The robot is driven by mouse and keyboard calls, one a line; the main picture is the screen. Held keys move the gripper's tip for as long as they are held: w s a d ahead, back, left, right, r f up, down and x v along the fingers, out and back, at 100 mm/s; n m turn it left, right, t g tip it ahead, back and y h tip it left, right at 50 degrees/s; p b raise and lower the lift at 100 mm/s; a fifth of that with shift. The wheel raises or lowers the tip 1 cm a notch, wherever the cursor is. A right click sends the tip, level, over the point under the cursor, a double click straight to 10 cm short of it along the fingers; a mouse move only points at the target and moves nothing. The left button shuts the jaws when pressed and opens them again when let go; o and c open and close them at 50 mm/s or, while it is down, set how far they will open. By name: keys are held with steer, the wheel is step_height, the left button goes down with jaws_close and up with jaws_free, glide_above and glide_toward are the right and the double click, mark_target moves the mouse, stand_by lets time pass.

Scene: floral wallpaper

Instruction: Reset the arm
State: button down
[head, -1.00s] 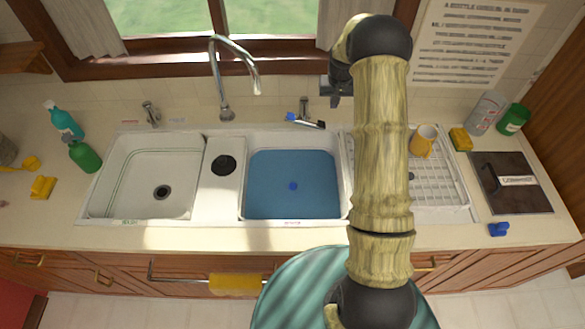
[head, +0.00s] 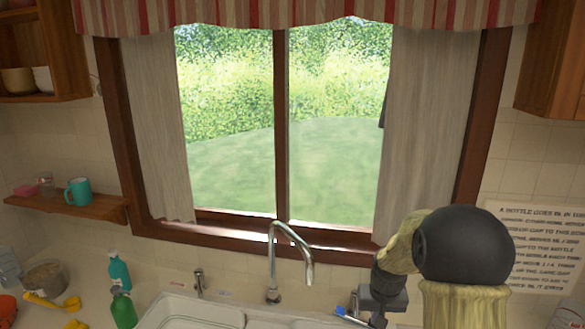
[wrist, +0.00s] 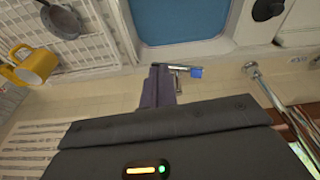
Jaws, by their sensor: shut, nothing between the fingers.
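My gripper (head: 380,298) is at the lower right of the head view, in front of the wall below the window and near the faucet. Its dark body hangs below my bamboo-patterned arm. In the wrist view its fingers (wrist: 158,86) are together and hold nothing. They appear over the counter strip beside the blue-bottomed sink basin (wrist: 180,18), apart from the things below.
The chrome faucet (head: 273,265) rises left of my gripper. Green bottle (head: 123,309) and teal bottle (head: 118,271) stand at left. A yellow mug (wrist: 36,64) sits by the drying rack (wrist: 90,45). A shelf (head: 75,205) juts out at left.

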steer(key=s+a+r, duration=0.1)
steer(key=s+a, duration=0.2)
steer(key=s, duration=0.7)
steer(key=s+a+r+n, duration=0.1)
steer(key=s+a, duration=0.2)
steer(key=s, duration=0.7)
steer(key=shift+s+r+b, duration=0.2)
steer(key=shift+r+b, duration=0.05)
steer(key=shift+b, duration=0.15)
stand_by(0.4)
